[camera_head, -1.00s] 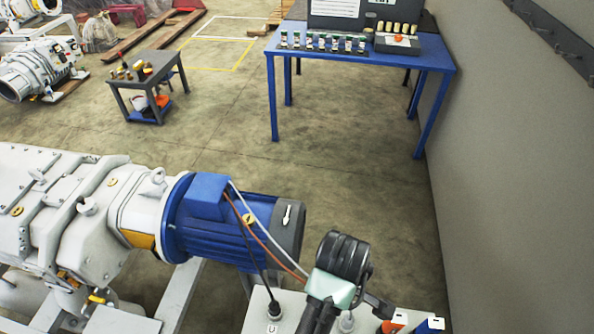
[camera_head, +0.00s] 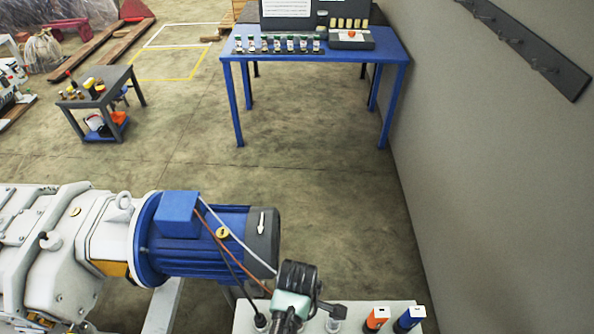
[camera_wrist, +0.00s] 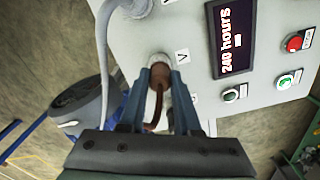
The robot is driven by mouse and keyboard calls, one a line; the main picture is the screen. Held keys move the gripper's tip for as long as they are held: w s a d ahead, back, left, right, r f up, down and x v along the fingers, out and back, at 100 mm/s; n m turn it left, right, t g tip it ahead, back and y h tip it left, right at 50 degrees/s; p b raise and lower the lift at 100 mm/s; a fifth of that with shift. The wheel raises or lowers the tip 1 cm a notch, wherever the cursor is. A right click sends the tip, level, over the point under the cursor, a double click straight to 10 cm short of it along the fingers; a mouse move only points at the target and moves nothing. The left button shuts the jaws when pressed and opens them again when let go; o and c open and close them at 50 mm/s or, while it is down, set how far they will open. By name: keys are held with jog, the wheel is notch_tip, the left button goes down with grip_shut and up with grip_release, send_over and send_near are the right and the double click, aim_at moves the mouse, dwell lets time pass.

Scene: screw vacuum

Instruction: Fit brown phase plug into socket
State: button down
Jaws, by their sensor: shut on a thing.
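The brown phase plug (camera_wrist: 160,77) is between the two fingertips of my gripper (camera_wrist: 161,72) in the wrist view, with its brown wire (camera_wrist: 156,108) trailing back between the fingers. Its front end is at the round socket (camera_wrist: 157,60) marked V on the light panel. The plug looks lined up with the socket, but I cannot tell how deep it sits. In the head view my gripper is low over the control box (camera_head: 377,306), and my wrist hides the plug. The brown wire (camera_head: 232,245) runs there from the blue motor (camera_head: 205,235).
A black plug (camera_head: 260,320) stands in the box's left socket, its wire running to the motor. A grey cable (camera_wrist: 105,40) passes close left of my gripper. The panel's display (camera_wrist: 232,35) and buttons lie to the right. A grey wall (camera_head: 490,180) bounds the right.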

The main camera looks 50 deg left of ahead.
jog(key=shift+f, duration=0.2)
jog(key=c, duration=0.6)
grip_release()
jog(key=shift+r, duration=0.1)
